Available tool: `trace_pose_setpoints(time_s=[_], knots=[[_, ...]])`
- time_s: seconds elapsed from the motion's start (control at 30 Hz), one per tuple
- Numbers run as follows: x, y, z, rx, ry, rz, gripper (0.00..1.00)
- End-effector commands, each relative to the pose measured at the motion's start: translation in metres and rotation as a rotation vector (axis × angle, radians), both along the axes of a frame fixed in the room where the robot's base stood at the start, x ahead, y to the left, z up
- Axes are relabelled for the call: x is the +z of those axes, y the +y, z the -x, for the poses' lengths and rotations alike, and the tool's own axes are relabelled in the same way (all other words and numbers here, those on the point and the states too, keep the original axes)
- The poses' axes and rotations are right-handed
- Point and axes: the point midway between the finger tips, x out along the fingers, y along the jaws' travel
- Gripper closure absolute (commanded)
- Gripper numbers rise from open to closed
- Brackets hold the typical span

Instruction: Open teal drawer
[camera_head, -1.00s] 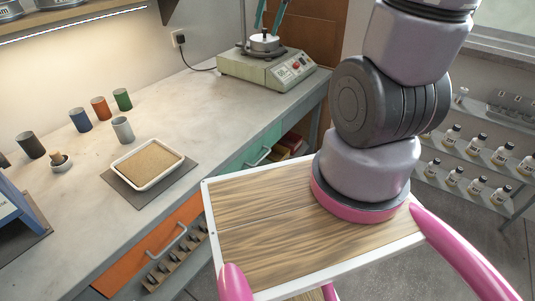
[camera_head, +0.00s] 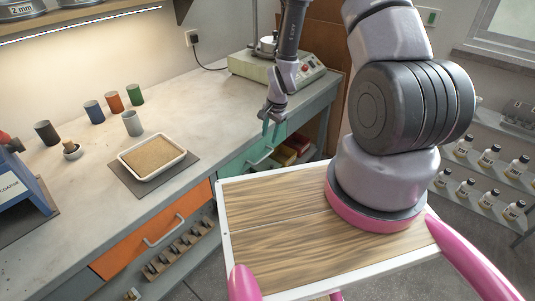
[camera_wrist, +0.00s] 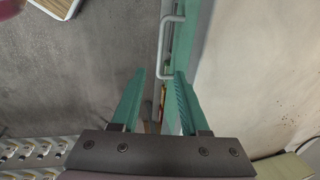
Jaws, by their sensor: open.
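The teal drawer (camera_head: 238,165) is in the bench front, right of the orange drawer, and looks shut. Its pale bar handle (camera_head: 262,157) stands out from the front. My gripper (camera_head: 271,130) points down at the bench edge above the teal drawer, open and empty. In the wrist view, the gripper's (camera_wrist: 160,74) two teal fingers are apart. I see no contact with the handle.
An orange drawer (camera_head: 130,245) with a handle is left of the teal one. A hotplate-like device (camera_head: 250,67) stands at the bench's back right. A tray of sand (camera_head: 125,158) and several cups are on the bench. Open shelves with coloured boxes (camera_head: 290,150) lie right of the drawer.

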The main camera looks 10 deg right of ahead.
Motion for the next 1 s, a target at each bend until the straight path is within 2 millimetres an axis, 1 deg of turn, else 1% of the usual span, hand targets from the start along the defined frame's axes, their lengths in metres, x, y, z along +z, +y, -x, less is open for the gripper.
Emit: trace_pose_setpoints(time_s=[0.17,0.4,0.5,0.6,0.73,1.0], knots=[[-0.023,0.003,-0.002,0.000,0.004,0.000,0.55],[-0.068,0.008,-0.010,0.001,0.002,0.001,0.55],[-0.084,0.010,-0.013,0.001,0.002,0.001,0.55],[-0.094,0.011,-0.015,0.000,0.002,0.000,0.55],[-0.102,0.012,-0.016,0.000,0.000,0.000,0.55],[-0.103,0.012,-0.017,0.001,0.000,0.000,0.55]])
